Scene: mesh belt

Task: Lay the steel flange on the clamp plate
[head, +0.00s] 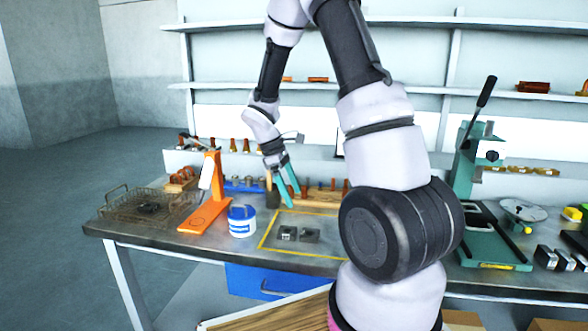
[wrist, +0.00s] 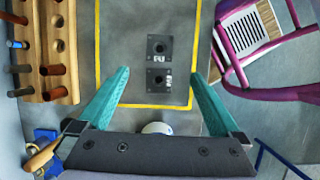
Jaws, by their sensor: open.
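Two small dark square metal pieces lie side by side, slightly apart, inside a yellow outline on the bench. In the head view one is the left piece (head: 287,233) and the other the right piece (head: 310,236). In the wrist view they show as the lower piece (wrist: 153,79) and the upper piece (wrist: 153,41), each with a round central hole. I cannot tell which, if either, is the steel flange or the clamp plate. A dark flat object (head: 148,208) lies in the wire basket, too small to identify. My gripper (head: 291,192) is open and empty above the bench, its fingers apart (wrist: 160,73).
A white-and-blue tub (head: 242,221) and orange stand (head: 206,205) are left of the outline, beside the wire basket (head: 122,214). A wooden peg rack (wrist: 50,50) runs behind. A green press (head: 478,180) stands right. Bare bench surrounds the pieces.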

